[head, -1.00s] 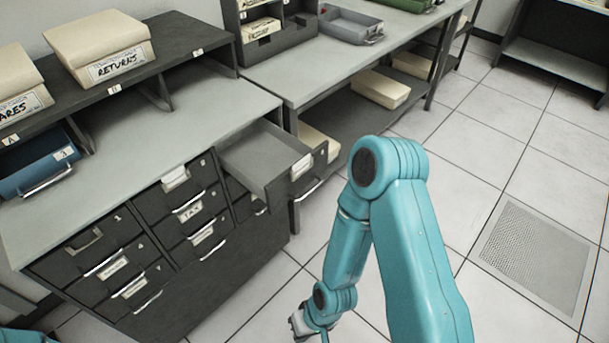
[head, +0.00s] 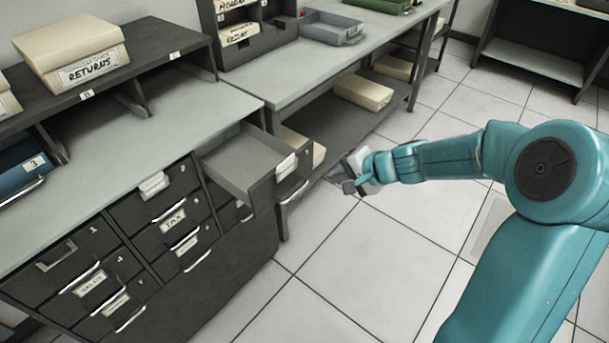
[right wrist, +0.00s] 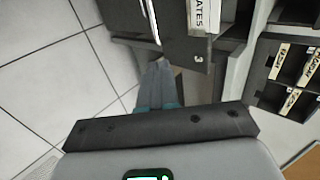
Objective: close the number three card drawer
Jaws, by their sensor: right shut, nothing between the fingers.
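The number three card drawer (head: 245,165) is the top right drawer of the dark cabinet (head: 215,292). It is pulled out, with its grey inside showing. Its dark front, with a pale label and a metal handle, faces right. In the right wrist view the drawer front (right wrist: 178,48) shows a "3" and a label ending in "ATES". My right gripper (head: 347,184) is shut and empty, out in front of the drawer and apart from it in the head view. Its fingers (right wrist: 157,70) appear close by the front's edge in the wrist view. My left gripper is out of view.
The other drawers, one labelled TAX (head: 175,219), look shut. A grey worktop (head: 150,140) covers the cabinet, with a dark shelf unit and a RETURNS box (head: 75,55) behind. A bench (head: 290,75) stands beyond the drawer. Tiled floor (head: 350,260) lies open in front.

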